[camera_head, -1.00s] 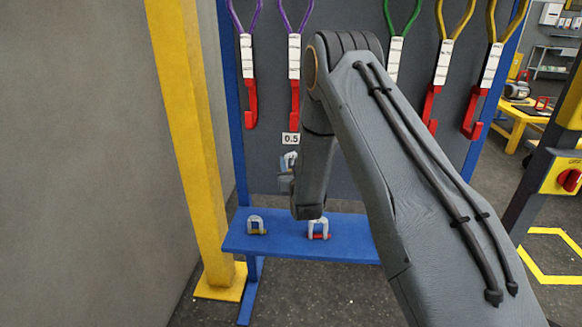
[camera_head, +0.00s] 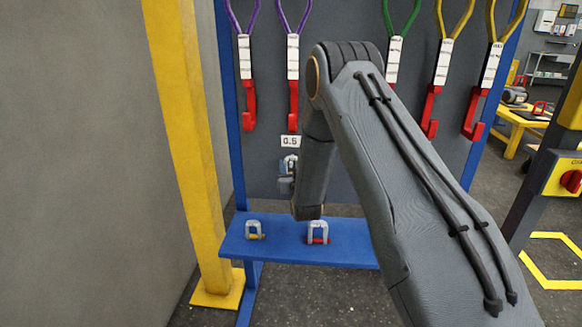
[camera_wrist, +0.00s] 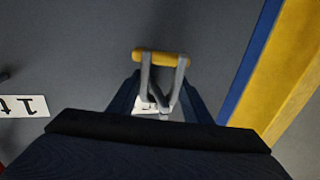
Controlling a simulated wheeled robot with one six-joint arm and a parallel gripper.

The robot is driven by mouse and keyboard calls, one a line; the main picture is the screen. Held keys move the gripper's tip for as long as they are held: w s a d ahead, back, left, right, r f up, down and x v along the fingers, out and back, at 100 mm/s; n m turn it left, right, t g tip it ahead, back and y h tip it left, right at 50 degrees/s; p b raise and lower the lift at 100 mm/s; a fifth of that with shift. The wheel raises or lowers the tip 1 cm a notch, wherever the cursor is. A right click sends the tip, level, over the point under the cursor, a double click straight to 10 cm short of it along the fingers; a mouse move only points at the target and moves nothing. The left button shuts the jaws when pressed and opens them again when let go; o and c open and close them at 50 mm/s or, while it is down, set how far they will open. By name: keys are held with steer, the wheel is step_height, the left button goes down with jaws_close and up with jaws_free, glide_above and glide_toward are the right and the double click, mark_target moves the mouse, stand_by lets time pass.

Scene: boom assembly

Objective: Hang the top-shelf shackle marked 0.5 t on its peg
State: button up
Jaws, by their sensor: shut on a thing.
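My gripper (camera_wrist: 162,98) is shut on a grey shackle (camera_wrist: 146,80) with a yellow pin (camera_wrist: 161,57), seen in the wrist view between the two dark blue fingers. A white label (camera_wrist: 147,106) shows partly behind the shackle; its text is hidden. In the head view, my gripper (camera_head: 287,176) is partly behind my forearm, with a bit of the shackle (camera_head: 289,162) just below the white 0.5 label (camera_head: 290,141) on the grey board. I cannot see the 0.5 peg or tell whether the shackle touches it.
A blue shelf (camera_head: 345,250) below carries a yellow-pinned shackle (camera_head: 254,229) and a red-pinned one (camera_head: 318,232). Slings with red hooks (camera_head: 249,105) hang above. A yellow post (camera_head: 185,150) stands at left. A 1t label (camera_wrist: 22,106) appears upside down in the wrist view.

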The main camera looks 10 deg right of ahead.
stand_by(0.4)
steer(key=o, duration=1.4)
steer(key=shift+c, duration=0.2)
steer(key=s+r+g+p, duration=0.1)
steer(key=s+r+g, duration=0.2)
steer(key=s+g, duration=0.6)
steer(key=s+r+g+y+p, duration=0.1)
steer(key=s+g, duration=0.8)
steer(key=s, duration=3.2)
step_height(320, 180, up, 2)
steer(key=shift+s+a+r+n, duration=0.1)
steer(key=shift+s+a+n, duration=0.15)
steer(key=shift+a, duration=0.2)
